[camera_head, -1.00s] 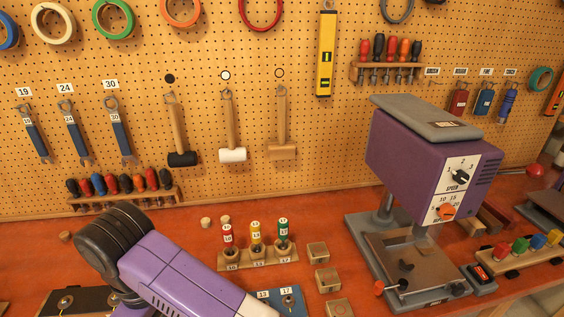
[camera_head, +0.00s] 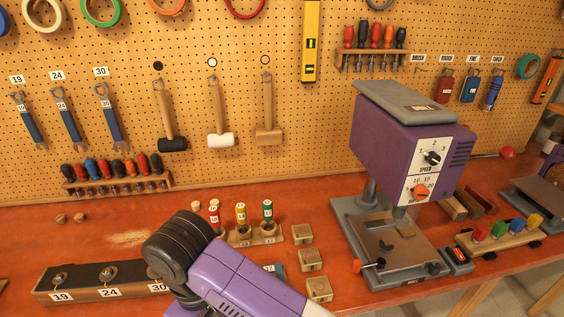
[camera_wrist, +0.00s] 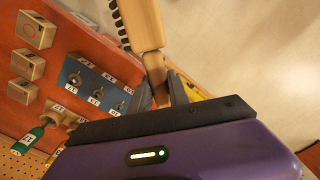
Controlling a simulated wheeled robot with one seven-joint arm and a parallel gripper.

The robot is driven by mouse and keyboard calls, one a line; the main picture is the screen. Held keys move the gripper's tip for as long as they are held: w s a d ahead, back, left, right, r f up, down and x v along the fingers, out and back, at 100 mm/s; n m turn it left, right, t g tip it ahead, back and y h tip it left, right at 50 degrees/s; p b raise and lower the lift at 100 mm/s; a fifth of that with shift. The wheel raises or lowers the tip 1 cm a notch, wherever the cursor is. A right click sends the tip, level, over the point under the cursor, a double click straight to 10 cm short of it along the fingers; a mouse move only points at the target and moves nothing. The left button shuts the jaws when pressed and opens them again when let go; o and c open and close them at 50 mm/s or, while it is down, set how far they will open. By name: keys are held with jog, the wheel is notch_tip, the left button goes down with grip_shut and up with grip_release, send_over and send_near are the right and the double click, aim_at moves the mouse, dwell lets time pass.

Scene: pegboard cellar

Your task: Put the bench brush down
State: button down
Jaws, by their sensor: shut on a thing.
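The bench brush (camera_wrist: 142,24) shows in the wrist view, with a pale wooden body and dark bristles along its left side. My gripper (camera_wrist: 162,92) is shut on its narrow handle. The brush points away from my gripper, toward the top of the picture, and its far end is cut off. It appears to be in the air, with the orange bench (camera_wrist: 75,38) to its left and pale floor to its right. In the head view the bench (camera_head: 95,212) shows, but my gripper and the brush are out of sight beyond the lower edge.
A patch of sawdust (camera_head: 128,238) lies on clear bench at left. A black-topped holder (camera_head: 105,280) marked 19, 24, 30 stands in front. A peg rack (camera_head: 250,238), small wooden blocks (camera_head: 312,260) and a purple drill press (camera_head: 400,150) stand to the right. A blue rack (camera_wrist: 95,85) is near my gripper.

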jog(key=d+f+m, duration=0.4)
jog(key=d+f, duration=0.1)
jog(key=d, duration=0.6)
jog(key=d+f+m, duration=0.4)
jog(key=d+f, duration=0.1)
jog(key=d, duration=0.6)
jog(key=d+f+m, duration=0.4)
jog(key=d+f, duration=0.1)
jog(key=d, duration=0.6)
jog(key=shift+s+d, duration=0.15)
jog(key=shift+d, duration=0.15)
